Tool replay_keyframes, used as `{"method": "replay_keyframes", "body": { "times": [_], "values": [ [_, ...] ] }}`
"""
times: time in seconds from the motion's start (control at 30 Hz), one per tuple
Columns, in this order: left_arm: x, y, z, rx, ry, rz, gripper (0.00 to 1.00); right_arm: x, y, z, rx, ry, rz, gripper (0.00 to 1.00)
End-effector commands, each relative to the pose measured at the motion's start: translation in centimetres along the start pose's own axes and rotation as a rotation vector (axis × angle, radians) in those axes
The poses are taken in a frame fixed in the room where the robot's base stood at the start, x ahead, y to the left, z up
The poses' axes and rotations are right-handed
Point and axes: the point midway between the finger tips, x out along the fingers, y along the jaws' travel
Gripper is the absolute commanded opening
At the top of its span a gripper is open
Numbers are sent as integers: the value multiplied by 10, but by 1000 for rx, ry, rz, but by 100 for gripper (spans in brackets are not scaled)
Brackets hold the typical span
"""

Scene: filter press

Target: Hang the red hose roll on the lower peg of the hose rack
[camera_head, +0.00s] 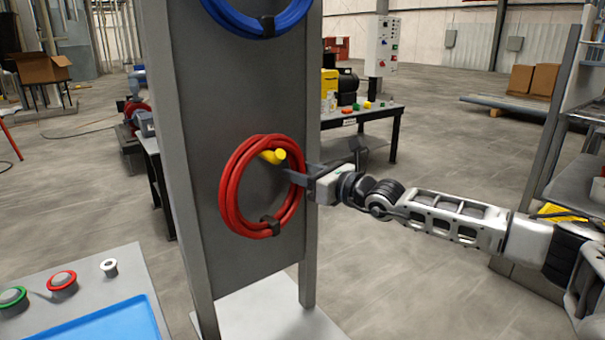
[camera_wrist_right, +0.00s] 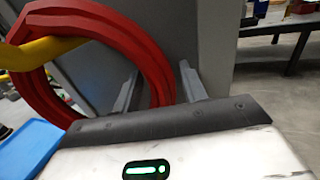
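The red hose roll (camera_head: 229,190) is upright against the grey hose rack (camera_head: 268,85). The yellow lower peg (camera_head: 278,156) passes through its ring, close under the top of the coil. My right gripper (camera_head: 298,174) is at the roll's right side. In the right wrist view its fingers (camera_wrist_right: 159,70) are spread, one on each side of the red hose (camera_wrist_right: 152,62), with gaps visible on both sides. The yellow peg (camera_wrist_right: 40,50) also shows there, inside the ring. Whether the coil's weight bears on the peg is hard to tell. My left gripper is not in view.
A blue hose roll (camera_head: 235,22) hangs above on the rack. A table with a blue tray (camera_head: 105,325) and buttons (camera_head: 62,281) stands at the lower left. A workbench (camera_head: 370,114) is behind the rack. A shelf (camera_head: 572,165) stands at the right.

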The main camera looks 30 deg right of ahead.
Motion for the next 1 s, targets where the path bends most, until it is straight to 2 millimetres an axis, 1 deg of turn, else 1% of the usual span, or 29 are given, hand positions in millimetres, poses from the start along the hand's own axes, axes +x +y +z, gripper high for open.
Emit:
{"method": "replay_keyframes", "body": {
  "times": [0.27, 0.37, 0.43, 0.57, 0.8, 1.0],
  "values": [
    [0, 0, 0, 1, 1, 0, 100, -1, 0, -5, -3, 12, 0, 42],
    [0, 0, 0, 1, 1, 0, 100, -5, 0, -6, -2, 12, -1, 42],
    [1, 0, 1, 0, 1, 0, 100, -12, 0, -6, -1, 12, -1, 42],
    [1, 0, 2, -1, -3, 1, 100, -31, 0, -6, -3, 14, 0, 42],
    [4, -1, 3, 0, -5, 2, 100, -78, -1, -5, -6, 16, -1, 42],
    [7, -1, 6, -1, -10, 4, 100, -115, 0, -4, -8, 15, 0, 42]
  ]
}}
